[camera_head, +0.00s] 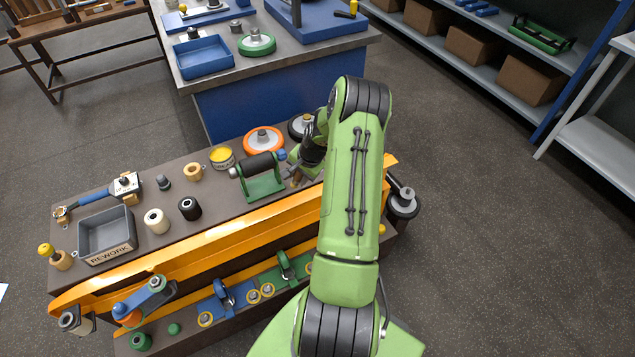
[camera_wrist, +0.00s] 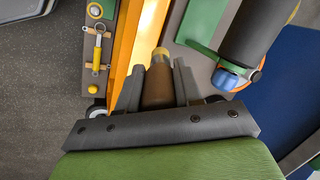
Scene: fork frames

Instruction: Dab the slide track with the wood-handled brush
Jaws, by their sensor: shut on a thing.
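My gripper (camera_wrist: 159,70) is shut on the brown wooden handle of the brush (camera_wrist: 159,88) in the wrist view. A yellow metal collar (camera_wrist: 161,55) shows at the brush's far end; bristles are not clearly visible. In the head view my gripper (camera_head: 305,168) is partly hidden by my green arm, low over the bench's right part beside the green-framed roller. A long orange rail (camera_head: 215,243) runs along the bench and also passes beside the brush tip in the wrist view (camera_wrist: 125,45). I cannot tell whether this rail is the slide track, or whether the brush touches anything.
The black roller in a green stand (camera_head: 262,180) is close by my gripper. An orange-rimmed wheel (camera_head: 263,140), a yellow tin (camera_head: 222,157) and a grey REWORK tray (camera_head: 105,236) stand on the bench. Blue and green clamps (camera_head: 222,300) sit along the front. A blue workbench (camera_head: 260,90) stands behind.

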